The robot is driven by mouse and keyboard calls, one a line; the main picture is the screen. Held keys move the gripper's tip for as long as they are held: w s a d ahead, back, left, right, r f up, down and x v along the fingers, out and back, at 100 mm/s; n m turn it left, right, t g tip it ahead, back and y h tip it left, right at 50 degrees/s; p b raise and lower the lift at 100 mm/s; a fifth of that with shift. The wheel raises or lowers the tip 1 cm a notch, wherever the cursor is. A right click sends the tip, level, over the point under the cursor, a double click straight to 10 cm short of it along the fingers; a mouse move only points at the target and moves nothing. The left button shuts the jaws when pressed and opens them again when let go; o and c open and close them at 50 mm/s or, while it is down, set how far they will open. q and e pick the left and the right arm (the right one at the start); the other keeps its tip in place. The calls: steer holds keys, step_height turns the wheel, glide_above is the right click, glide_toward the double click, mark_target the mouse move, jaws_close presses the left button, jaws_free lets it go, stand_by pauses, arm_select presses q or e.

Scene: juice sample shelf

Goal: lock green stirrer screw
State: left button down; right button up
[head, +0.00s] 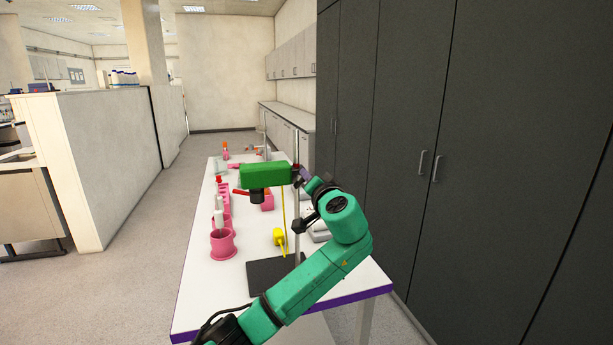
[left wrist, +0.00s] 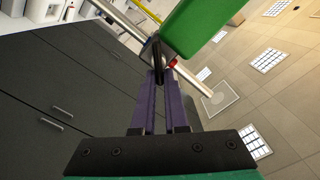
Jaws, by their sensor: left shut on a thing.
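The green stirrer (head: 265,174) is a block held up on a thin metal rod (head: 296,225) that rises from a black base plate (head: 262,272). In the left wrist view its green body (left wrist: 200,25) fills the top, with the pale rod (left wrist: 196,84) crossing behind. My left gripper (head: 306,179) is at the right end of the stirrer, beside the rod. In the left wrist view its purple fingers (left wrist: 165,78) are closed on a small black screw (left wrist: 157,58), whose far end is partly hidden. A small red part (left wrist: 173,62) shows beside the fingertips. My right gripper is not in view.
The white table (head: 205,300) holds a pink cup (head: 223,245), several other pink items, and a yellow piece (head: 280,238) under the stirrer. Tall dark cabinets (head: 420,120) stand close on the right. The floor (head: 130,270) left of the table is clear.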

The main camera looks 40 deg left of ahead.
arm_select(q)
steer(key=shift+w+d+f+m+p, duration=0.15)
steer(key=shift+m+p, duration=0.5)
steer(key=shift+m, duration=0.9)
steer(key=shift+f+m+p, duration=0.2)
steer(key=shift+m+p, duration=0.5)
steer(key=shift+m, duration=0.8)
steer(key=shift+w+d+f+m+p, duration=0.15)
steer(key=shift+m+p, duration=0.5)
steer(key=shift+m, duration=0.9)
steer(key=shift+a, duration=0.15)
steer(key=c, duration=0.9)
jaws_free()
steer(key=shift+c, duration=0.2)
steer(key=shift+f, duration=0.1)
steer(key=shift+s, duration=0.1)
